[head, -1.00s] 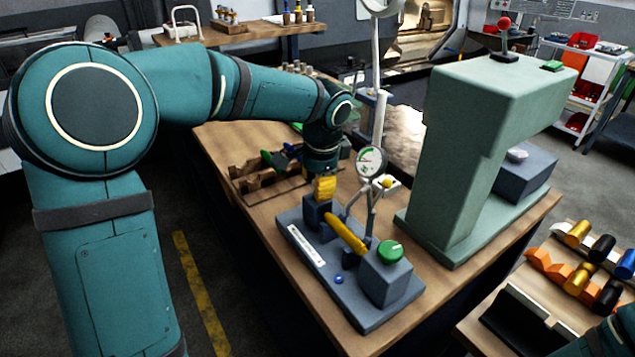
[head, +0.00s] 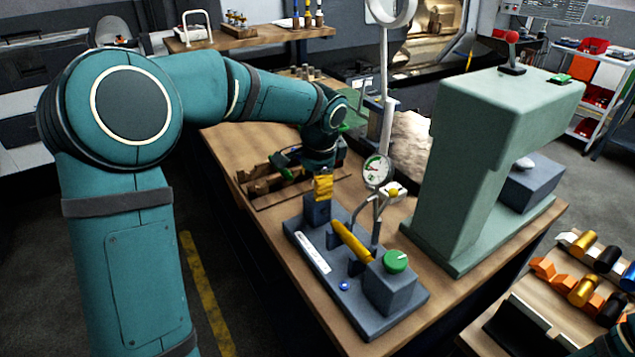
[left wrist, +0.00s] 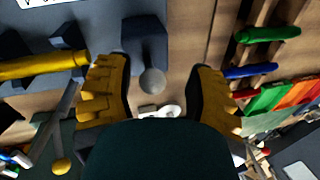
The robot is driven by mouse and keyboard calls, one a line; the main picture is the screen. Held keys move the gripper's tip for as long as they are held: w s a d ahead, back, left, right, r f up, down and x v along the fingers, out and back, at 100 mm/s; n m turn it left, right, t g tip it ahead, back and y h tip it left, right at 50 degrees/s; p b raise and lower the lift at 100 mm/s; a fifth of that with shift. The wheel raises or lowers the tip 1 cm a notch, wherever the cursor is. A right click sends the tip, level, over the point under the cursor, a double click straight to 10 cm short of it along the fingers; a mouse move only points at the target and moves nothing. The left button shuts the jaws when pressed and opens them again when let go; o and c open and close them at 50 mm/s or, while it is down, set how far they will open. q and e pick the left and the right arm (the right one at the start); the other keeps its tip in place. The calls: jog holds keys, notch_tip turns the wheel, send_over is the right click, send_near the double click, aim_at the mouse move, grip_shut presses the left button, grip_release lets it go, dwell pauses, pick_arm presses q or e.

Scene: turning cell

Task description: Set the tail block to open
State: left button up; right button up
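The grey bench fixture (head: 315,285) carries a yellow bar (head: 352,242) and a block with a green knob (head: 395,261). A dark block (head: 317,210), apparently the tail block, stands at the fixture's far end. In the left wrist view this block (left wrist: 143,40) has a round grey ball end (left wrist: 152,81). My left gripper (head: 323,188) is right at this block, fingers pointing down. In the left wrist view my left gripper (left wrist: 150,90) has its yellow fingers apart, one on each side of the ball end, with gaps visible.
A dial gauge (head: 376,170) on a stand is close to the right of my left gripper. A large green press-like frame (head: 465,165) stands further right. A wooden rack (head: 265,185) with coloured handles lies behind left. The bench's left strip is clear.

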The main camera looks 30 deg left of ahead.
pick_arm(q)
jog(key=shift+d, duration=0.1)
notch_tip(320, 180, up, 12)
jog(key=s+d, duration=0.1)
jog(key=shift+s+d, duration=0.3)
jog(key=shift+d, duration=0.05)
jog(key=shift+f, duration=0.2)
dwell(0.5)
